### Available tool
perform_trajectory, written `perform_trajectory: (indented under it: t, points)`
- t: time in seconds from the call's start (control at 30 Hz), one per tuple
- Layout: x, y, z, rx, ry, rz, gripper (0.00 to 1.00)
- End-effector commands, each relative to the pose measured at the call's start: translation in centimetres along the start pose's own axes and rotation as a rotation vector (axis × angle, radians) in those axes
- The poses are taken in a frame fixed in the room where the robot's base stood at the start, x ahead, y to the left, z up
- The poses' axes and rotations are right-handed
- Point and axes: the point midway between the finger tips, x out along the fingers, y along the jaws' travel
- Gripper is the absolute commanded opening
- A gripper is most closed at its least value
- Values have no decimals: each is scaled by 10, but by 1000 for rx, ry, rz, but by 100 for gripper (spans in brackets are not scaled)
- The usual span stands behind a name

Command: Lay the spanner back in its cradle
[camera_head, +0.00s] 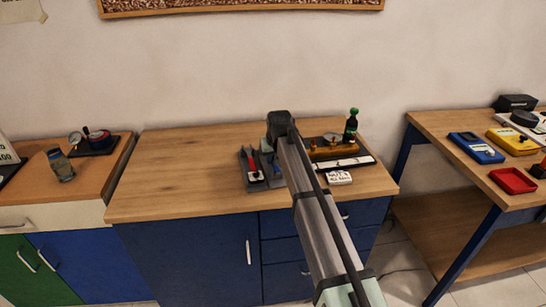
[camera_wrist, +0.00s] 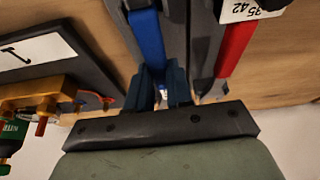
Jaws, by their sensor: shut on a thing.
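My gripper (camera_wrist: 163,84) is shut on the spanner (camera_wrist: 148,36), whose blue handle runs up from between the fingers in the wrist view. The handle is lined up with a channel of the grey cradle (camera_wrist: 178,24). I cannot tell whether it touches the bottom. In the head view a bit of the blue handle (camera_head: 270,162) shows beside my arm, over the cradle (camera_head: 274,183). My arm hides most of the gripper and the spanner's far end there.
A red-handled tool (camera_head: 252,167) lies in the grey holder just left of the spanner; it also shows in the wrist view (camera_wrist: 236,44). The bench's left front is clear.

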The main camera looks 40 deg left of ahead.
Motion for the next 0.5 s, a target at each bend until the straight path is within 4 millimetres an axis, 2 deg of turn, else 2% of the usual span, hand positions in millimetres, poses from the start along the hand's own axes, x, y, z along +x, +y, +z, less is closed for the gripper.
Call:
perform_trajectory:
  t: [0.47,0.5]
  points:
    - [3,0,1,0,1,0,0]
    - [3,0,1,0,1,0,22]
